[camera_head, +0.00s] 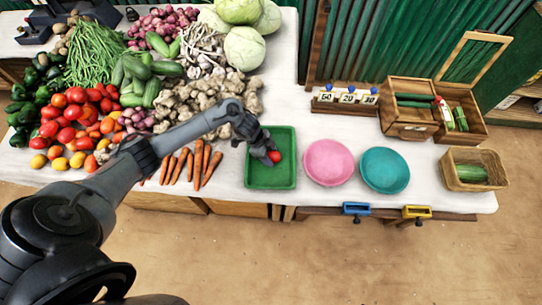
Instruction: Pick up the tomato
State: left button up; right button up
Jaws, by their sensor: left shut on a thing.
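A small red tomato (274,157) shows at the fingertips of my left gripper (271,151), over the green tray (258,180). The gripper points down and is shut on the tomato. I cannot tell whether the tomato touches the tray floor. The gripper hides part of the tomato and the upper part of the tray. Several other tomatoes (70,113) lie in a heap at the left of the table. My right gripper is not in view.
A pink bowl (329,162) and a teal bowl (385,170) stand right of the tray. Carrots (210,167) lie to its left. Number cards (347,98), wooden boxes (408,120) and a basket (474,171) are farther right. White table shows between the bowls and cards.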

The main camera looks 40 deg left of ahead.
pick_arm(q)
jog(key=shift+c, duration=0.5)
jog(key=shift+r, duration=0.15)
